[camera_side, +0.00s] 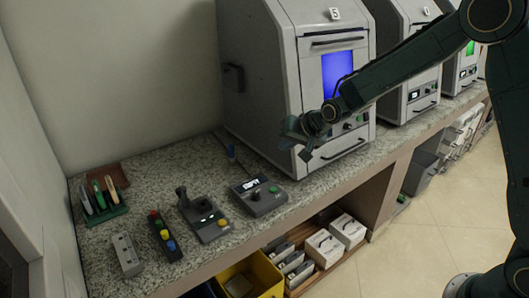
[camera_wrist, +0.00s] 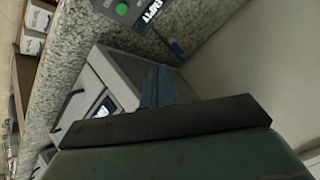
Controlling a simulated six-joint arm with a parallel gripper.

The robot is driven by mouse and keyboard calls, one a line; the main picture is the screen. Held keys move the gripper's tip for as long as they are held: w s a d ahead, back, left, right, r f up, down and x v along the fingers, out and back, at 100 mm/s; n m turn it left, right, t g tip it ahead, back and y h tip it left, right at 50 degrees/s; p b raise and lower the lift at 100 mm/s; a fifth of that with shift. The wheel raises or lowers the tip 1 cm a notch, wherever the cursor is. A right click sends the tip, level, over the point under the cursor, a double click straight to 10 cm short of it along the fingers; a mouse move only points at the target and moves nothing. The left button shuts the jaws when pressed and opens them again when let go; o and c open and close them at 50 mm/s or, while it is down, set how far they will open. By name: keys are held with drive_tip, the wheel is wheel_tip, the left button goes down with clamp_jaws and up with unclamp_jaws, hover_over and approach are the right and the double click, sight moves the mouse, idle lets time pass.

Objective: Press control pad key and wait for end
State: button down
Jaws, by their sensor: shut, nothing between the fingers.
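The control pad (camera_side: 262,204) is a dark grey box on the granite counter in the side view, with a small lit display and a green key (camera_side: 273,189). In the wrist view, part of the pad shows at the top edge, with its green key (camera_wrist: 122,9) and its display (camera_wrist: 152,10). My gripper (camera_side: 305,156) is shut and empty. It is in front of the machine marked 5, above and to the right of the pad and apart from it. The closed fingers (camera_wrist: 158,84) show in the wrist view.
The machine marked 5 (camera_side: 262,75) has a lit blue window; more machines stand to its right. A joystick box (camera_side: 211,226), a box with coloured buttons (camera_side: 164,236), a grey block (camera_side: 126,254) and a green tool rack (camera_side: 108,212) stand to the pad's left.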

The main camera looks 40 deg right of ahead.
drive_tip(key=m, duration=0.1)
hover_over(273, 190)
wheel_tip(273, 190, down, 6)
drive_tip(key=shift+s+d+t, duration=0.2)
drive_tip(key=shift+s+t, duration=0.1)
drive_tip(key=shift+s, duration=0.1)
drive_tip(key=shift+f, duration=0.2)
drive_tip(key=shift+f, duration=4.25)
